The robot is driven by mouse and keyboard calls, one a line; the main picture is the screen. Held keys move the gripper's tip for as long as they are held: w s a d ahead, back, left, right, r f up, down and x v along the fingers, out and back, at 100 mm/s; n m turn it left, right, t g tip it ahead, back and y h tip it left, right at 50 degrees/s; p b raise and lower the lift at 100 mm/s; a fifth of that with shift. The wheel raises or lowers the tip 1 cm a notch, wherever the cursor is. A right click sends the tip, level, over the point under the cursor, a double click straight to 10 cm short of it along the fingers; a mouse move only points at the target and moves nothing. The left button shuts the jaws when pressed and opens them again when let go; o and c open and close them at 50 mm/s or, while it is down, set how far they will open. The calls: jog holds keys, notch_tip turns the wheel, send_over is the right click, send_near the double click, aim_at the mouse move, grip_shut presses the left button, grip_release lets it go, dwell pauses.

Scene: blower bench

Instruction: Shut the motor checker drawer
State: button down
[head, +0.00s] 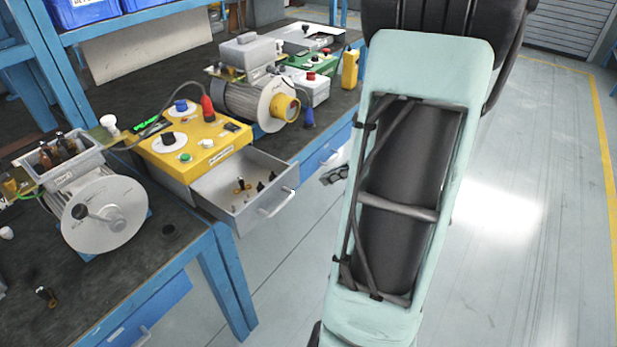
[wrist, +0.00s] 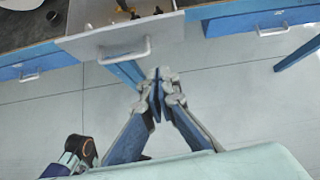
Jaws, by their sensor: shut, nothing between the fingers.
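The motor checker (head: 196,147) is a yellow-topped box with knobs and buttons on the bench. Its grey drawer (head: 236,207) is pulled out past the bench's front edge, with several small parts inside. The drawer's light handle (head: 277,203) faces the aisle. In the wrist view the drawer front (wrist: 85,46) and its handle (wrist: 125,52) show at the upper left. My gripper (wrist: 157,78) is shut and empty, in front of the drawer and a little to the right of its handle, apart from it. In the head view my arm shows, and only a small part of the gripper may show at its left edge.
The bench (head: 150,262) has blue legs and blue under-bench drawers, one (wrist: 265,18) right of the open drawer in the wrist view. Two motors (head: 104,212) (head: 262,100) flank the checker. The floor (head: 520,220) on the right is clear.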

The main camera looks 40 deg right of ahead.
jog(key=shift+m, duration=0.4)
jog(key=shift+w+r+b+x, duration=0.25)
jog(key=shift+w+b+x, duration=0.1)
jog(key=shift+x, duration=1.65)
jog(key=shift+w+r+b+x, duration=0.3)
jog(key=shift+b+x, duration=0.05)
jog(key=shift+x, duration=1.7)
jog(key=shift+w+r+b+x, duration=0.25)
jog(key=shift+w+b+x, duration=0.1)
jog(key=shift+x, duration=1.65)
jog(key=shift+d, duration=0.2)
jog(key=p, duration=0.2)
send_near(254, 170)
jog(key=w, duration=0.1)
jog(key=w+a+f, duration=0.1)
jog(key=w, duration=0.1)
jog(key=w+a+f, duration=0.1)
jog(key=w, duration=0.1)
jog(key=shift+w+f, duration=0.2)
jog(key=shift+w, duration=0.05)
jog(key=shift+w+a, duration=0.2)
jog(key=shift+w, duration=0.25)
jog(key=shift+w+r, duration=0.1)
jog(key=shift+r, duration=0.05)
